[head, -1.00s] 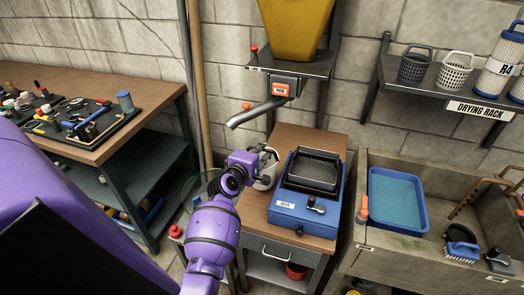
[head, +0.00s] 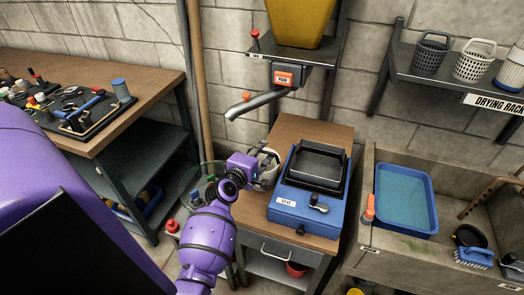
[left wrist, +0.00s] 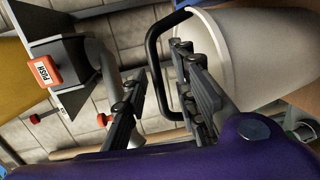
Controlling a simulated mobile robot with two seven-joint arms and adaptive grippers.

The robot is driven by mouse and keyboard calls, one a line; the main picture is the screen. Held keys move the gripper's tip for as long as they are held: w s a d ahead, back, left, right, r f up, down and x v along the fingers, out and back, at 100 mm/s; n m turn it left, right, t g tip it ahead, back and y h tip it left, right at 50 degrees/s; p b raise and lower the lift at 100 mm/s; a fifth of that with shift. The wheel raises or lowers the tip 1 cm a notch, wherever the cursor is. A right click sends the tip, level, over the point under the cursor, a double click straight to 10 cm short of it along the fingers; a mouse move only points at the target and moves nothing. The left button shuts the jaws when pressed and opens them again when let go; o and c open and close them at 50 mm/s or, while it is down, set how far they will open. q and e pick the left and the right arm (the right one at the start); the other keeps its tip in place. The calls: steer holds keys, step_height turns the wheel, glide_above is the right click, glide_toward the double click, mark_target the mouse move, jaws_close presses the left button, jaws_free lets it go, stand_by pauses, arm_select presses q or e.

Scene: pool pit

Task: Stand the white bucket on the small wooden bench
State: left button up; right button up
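The white bucket (head: 268,168) stands on the left part of a wooden-topped stand (head: 300,128), below a metal spout. My left gripper (head: 264,172) is at the bucket and hides part of it. In the left wrist view the bucket's pale wall (left wrist: 255,60) fills the upper right, and its dark handle (left wrist: 154,65) loops out to the left. The fingers of my left gripper (left wrist: 165,100) are spread apart, with the handle between them. I cannot tell whether a finger touches it. My right gripper is not in view. I cannot clearly identify a separate small wooden bench.
A blue sieve box (head: 310,195) sits right of the bucket on the stand. The spout (head: 258,103) hangs above. A large workbench (head: 150,75) with tools stands left. A stone sink (head: 370,240) with a blue tray is right, below a drying rack (head: 400,65).

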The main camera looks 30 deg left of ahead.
arm_select(q)
steer(key=shift+r, duration=0.1)
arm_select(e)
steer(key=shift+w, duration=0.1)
arm_select(q)
steer(key=shift+s, duration=0.1)
steer(key=v, duration=1.1)
steer(key=s+d+f+m+g, duration=0.2)
steer(key=s+d+f+m, duration=0.3)
steer(key=s, duration=0.4)
steer(key=s+d+f+m+g+h, duration=0.1)
steer(key=s+d+f+m+g, duration=0.1)
steer(key=s+d+f+m, duration=0.3)
steer(key=s+d+f+m+g+h, duration=0.1)
steer(key=s+d+f+m+g, duration=0.2)
steer(key=s+d+f+m, duration=0.3)
steer(key=shift+s+f+m, duration=2.1)
steer(key=shift+s+f, duration=1.05)
steer(key=shift+s, duration=0.65)
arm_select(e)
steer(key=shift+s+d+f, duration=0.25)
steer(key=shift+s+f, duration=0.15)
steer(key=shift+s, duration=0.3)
arm_select(q)
steer(key=shift+d, duration=0.1)
